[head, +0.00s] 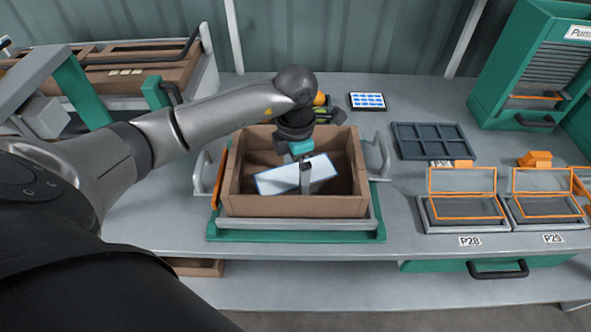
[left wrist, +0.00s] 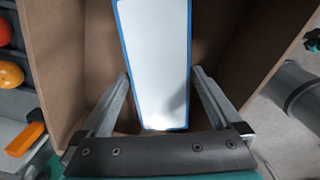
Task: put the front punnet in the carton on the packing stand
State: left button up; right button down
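The carton (head: 290,206), brown and open-topped, stands on the packing stand (head: 295,226). A white, blue-edged oblong, which I take to be the punnet (head: 278,181), is inside its walls, slightly slanted. My left gripper (head: 304,180) reaches down into the carton from above. Whether the punnet's underside touches the carton floor is hidden. My right gripper is out of view.
Two trays with orange-edged clear lids (head: 462,180) (head: 545,180) stand at right, labelled P28 and P29. A dark divided tray (head: 434,141) and a tablet (head: 367,101) lie behind. Red and orange fruit (left wrist: 10,74) is beside the carton. A green cabinet (head: 490,100) stands back right.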

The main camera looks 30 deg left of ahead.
pick_arm(q)
jog(key=shift+r, duration=0.1)
jog(key=shift+r, duration=0.2)
notch_tip(320, 180, up, 12)
jog(key=p, duration=0.1)
dwell(0.3)
